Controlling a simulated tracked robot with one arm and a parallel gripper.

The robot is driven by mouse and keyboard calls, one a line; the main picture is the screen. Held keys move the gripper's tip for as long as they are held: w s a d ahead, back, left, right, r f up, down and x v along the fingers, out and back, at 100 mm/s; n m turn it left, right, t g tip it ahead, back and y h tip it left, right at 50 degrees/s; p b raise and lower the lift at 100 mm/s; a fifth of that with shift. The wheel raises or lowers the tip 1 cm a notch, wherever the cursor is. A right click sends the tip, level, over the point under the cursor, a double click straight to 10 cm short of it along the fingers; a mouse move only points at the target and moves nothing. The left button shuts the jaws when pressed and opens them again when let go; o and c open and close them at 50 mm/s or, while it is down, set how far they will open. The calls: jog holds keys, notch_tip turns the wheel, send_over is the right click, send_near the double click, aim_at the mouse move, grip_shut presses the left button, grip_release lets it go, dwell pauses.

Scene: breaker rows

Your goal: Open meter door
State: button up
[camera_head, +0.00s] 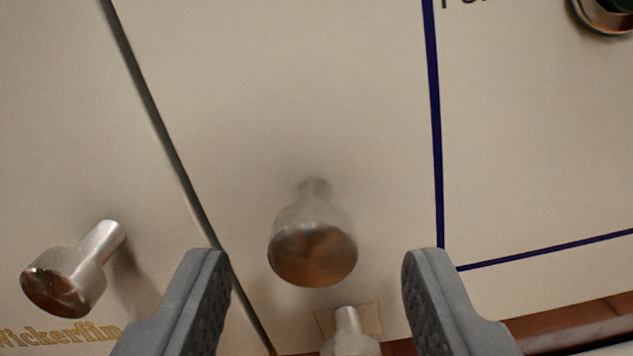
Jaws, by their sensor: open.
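My gripper (315,300) is open, with one grey finger at the lower left and one at the lower right. A round metal knob (312,250) on a short stem stands out from a cream panel (290,90). The knob appears between the two fingers, with a gap on each side, and neither finger visibly touches it. A second metal knob (70,275) is on the panel at the left, outside the left finger. I cannot tell from this view which panel is the meter door.
A dark seam (165,140) runs between the two knobs' panels. A smaller metal knob (349,335) sits low between the fingers, cut off by the frame. Blue lines (434,120) mark the right panel area. A round metal-rimmed part (605,14) is at the upper right.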

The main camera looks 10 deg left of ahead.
aim_at(318, 264)
jog(key=shift+w, duration=1.85)
grip_shut()
